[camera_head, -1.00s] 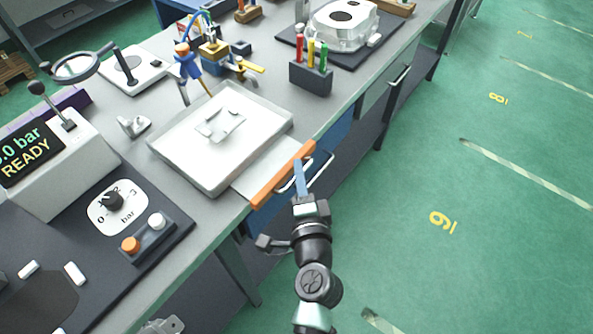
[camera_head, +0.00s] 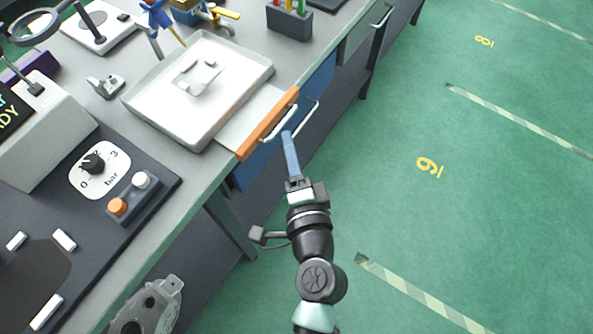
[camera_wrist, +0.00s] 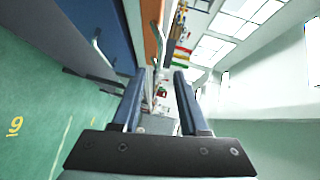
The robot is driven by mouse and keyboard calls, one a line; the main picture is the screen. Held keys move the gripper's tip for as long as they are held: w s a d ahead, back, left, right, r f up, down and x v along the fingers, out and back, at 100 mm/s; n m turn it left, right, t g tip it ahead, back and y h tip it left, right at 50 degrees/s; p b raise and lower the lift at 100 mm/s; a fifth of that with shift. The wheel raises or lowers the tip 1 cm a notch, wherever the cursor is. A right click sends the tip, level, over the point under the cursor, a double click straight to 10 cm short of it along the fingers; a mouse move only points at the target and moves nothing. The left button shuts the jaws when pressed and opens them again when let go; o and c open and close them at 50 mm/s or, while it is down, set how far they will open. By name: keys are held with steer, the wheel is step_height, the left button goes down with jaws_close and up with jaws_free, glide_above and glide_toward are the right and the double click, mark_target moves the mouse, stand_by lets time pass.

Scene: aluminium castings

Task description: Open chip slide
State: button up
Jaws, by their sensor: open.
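The chip slide is a pale flat plate (camera_head: 245,118) with an orange front bar (camera_head: 268,123) and a light bow handle (camera_head: 280,126). It sticks out past the bench edge beside the white tray (camera_head: 170,125). My gripper (camera_head: 287,135) is just off the handle on its aisle side, with blue fingers pointing towards it. In the wrist view, my gripper (camera_wrist: 158,75) is open and its fingers are apart. The orange bar (camera_wrist: 152,35) shows beyond the fingertips. Whether the fingers touch the handle I cannot tell.
A blue drawer front (camera_head: 258,165) with its own metal handle (camera_head: 308,120) lies under the slide. A control panel with a dial (camera_head: 93,163) is on the bench at left. The green floor (camera_head: 480,200) at right is clear.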

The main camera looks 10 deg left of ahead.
steer(key=shift+b+v, duration=0.4)
steer(key=shift+v, duration=2.2)
steer(key=w+d+r+n+t+p, duration=0.1)
steer(key=w+r+n+t+p, duration=0.3)
steer(key=r, duration=1.2)
steer(key=w+r+n+t+p, duration=0.15)
steer(key=w+r+n, duration=0.35)
steer(key=r, duration=1.1)
steer(key=s+d+r+n+t+h+p, duration=0.1)
steer(key=s+r+t+h, duration=0.1)
steer(key=r, duration=0.8)
steer(key=s+d+r+t+h+p, duration=0.2)
steer(key=s+r, duration=0.1)
steer(key=r, duration=0.7)
steer(key=s+d+r+n+t+h+p, duration=0.1)
steer(key=s+d+r+t+h, duration=0.1)
steer(key=r, duration=0.8)
steer(key=shift+s+n+t+h+p, duration=0.35)
steer(key=shift+s+t, duration=0.1)
steer(key=shift+s, duration=0.3)
steer(key=shift+r, duration=0.1)
